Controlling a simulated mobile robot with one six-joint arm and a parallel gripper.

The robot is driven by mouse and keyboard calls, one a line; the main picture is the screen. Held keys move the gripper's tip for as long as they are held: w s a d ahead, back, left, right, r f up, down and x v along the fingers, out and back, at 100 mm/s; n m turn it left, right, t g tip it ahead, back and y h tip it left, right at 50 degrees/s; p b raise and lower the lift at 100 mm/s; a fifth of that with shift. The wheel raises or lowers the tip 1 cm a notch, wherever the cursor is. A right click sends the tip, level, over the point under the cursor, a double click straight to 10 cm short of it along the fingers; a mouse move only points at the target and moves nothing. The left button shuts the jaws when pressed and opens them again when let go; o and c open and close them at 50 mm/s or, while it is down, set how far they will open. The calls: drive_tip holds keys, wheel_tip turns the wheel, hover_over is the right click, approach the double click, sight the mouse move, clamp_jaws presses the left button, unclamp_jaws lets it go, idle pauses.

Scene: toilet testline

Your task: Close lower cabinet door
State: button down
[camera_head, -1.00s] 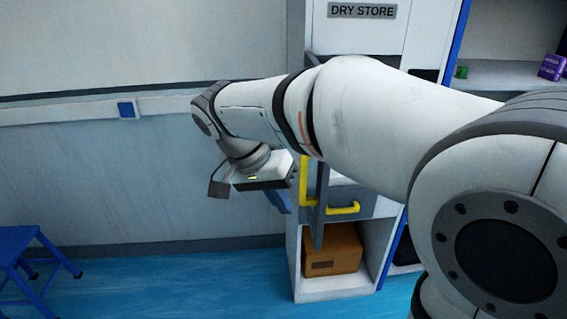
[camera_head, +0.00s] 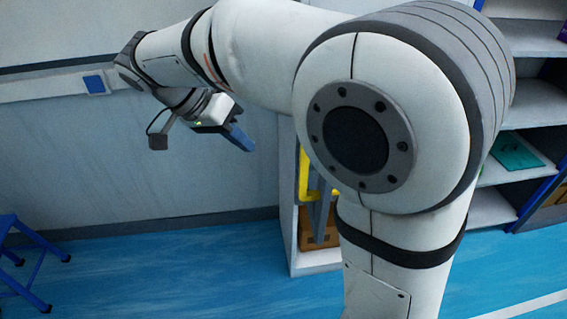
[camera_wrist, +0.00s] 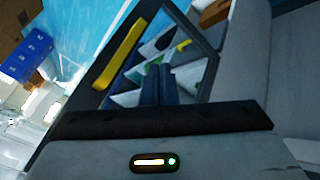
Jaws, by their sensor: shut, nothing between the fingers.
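The lower cabinet door stands open, swung out from the cabinet. In the head view I see its long yellow handle (camera_head: 303,176), while my arm hides much of the door. In the wrist view the door shows as a dark frame (camera_wrist: 209,75) with the yellow handle (camera_wrist: 121,55) along its left side. My gripper (camera_head: 240,138) is left of the door and handle, clear of the handle in the head view. Its blue fingers (camera_wrist: 158,84) are together and empty, in front of the frame in the wrist view. I cannot tell whether they touch the door.
A brown box (camera_head: 309,232) sits low in the cabinet (camera_head: 316,260), partly hidden by my arm. A shelf unit (camera_head: 500,172) stands at the right. A blue step stool (camera_head: 25,262) stands at the left. Blue floor between stool and cabinet is clear. A grey wall lies behind my gripper.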

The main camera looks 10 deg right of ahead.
drive_tip(key=s+d+f+p, duration=0.1)
drive_tip(key=s+d+f, duration=0.1)
drive_tip(key=d+f, duration=0.5)
drive_tip(key=shift+d, duration=0.65)
drive_tip(key=shift+s+a+r, duration=0.1)
